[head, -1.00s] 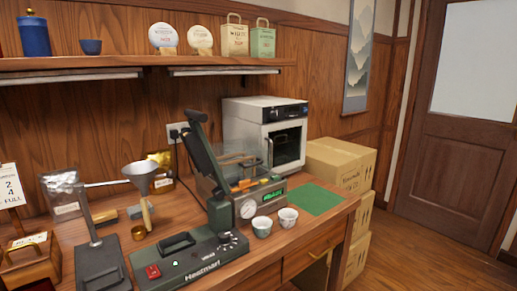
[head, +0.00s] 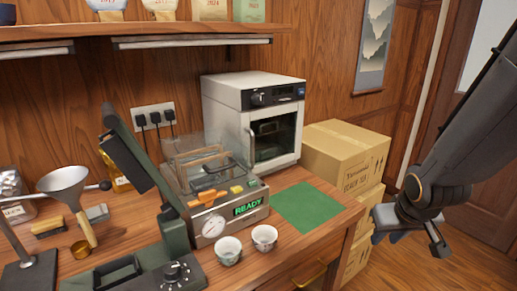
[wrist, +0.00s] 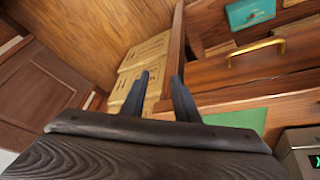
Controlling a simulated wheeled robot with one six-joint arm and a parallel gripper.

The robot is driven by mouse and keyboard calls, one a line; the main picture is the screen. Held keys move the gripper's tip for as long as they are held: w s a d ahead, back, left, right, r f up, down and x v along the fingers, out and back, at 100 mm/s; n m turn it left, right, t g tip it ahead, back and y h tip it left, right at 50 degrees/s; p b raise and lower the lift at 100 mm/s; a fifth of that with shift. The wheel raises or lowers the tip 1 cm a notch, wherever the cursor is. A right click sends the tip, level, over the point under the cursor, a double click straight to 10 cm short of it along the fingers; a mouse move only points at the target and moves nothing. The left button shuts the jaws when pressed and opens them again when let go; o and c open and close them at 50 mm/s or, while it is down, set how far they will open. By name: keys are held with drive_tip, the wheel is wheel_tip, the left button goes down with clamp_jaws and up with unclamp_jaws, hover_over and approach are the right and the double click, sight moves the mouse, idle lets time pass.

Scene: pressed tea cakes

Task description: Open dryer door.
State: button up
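The dryer (head: 222,112) is a white box at the back of the bench, with a dark control strip (head: 275,95) on top of its front. Its glass-windowed door (head: 278,138) looks closed. An upright handle (head: 251,147) runs along the door's left edge. My gripper (head: 408,243) hangs at the right of the head view, off the bench's right end and well apart from the dryer. In the wrist view my gripper (wrist: 160,95) has its two fingers spread with nothing between them. The dryer is not seen in the wrist view.
Stacked cartons (head: 345,150) stand beside the bench, right of the dryer. A green mat (head: 307,206) lies bare before the dryer. A machine reading READY (head: 245,208), two cups (head: 264,237) and a raised-lid press (head: 135,145) are at left. A drawer handle (wrist: 255,50) shows below.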

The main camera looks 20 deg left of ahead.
drive_tip(key=w+a+r+n+t+y, duration=0.1)
drive_tip(key=w+a+y, duration=0.1)
drive_tip(key=w+a, duration=0.1)
drive_tip(key=w+a+r+n+t+y+p, duration=0.1)
drive_tip(key=w+a+r+n+t+y, duration=0.1)
drive_tip(key=w+a, duration=0.2)
drive_tip(key=w+a+r+n+t+y, duration=0.1)
drive_tip(key=w+a+r+y, duration=0.1)
drive_tip(key=a, duration=0.5)
drive_tip(key=shift+w+a+r+n+t+p, duration=0.15)
drive_tip(key=shift+w+n+t+p, duration=0.2)
drive_tip(key=shift+w, duration=0.5)
drive_tip(key=s+a+r+n+g+y+p, duration=0.1)
drive_tip(key=s+a+r+n+y, duration=0.1)
drive_tip(key=a+r+y, duration=0.4)
drive_tip(key=s+a+r+n+y+p, duration=0.1)
drive_tip(key=s+a+r+n+y, duration=0.2)
drive_tip(key=a, duration=0.5)
drive_tip(key=p+x, duration=0.1)
drive_tip(key=x, duration=0.7)
drive_tip(key=shift+w+f+y+p, duration=0.3)
drive_tip(key=shift+f+p, duration=0.05)
drive_tip(key=shift+d, duration=0.15)
clamp_jaws()
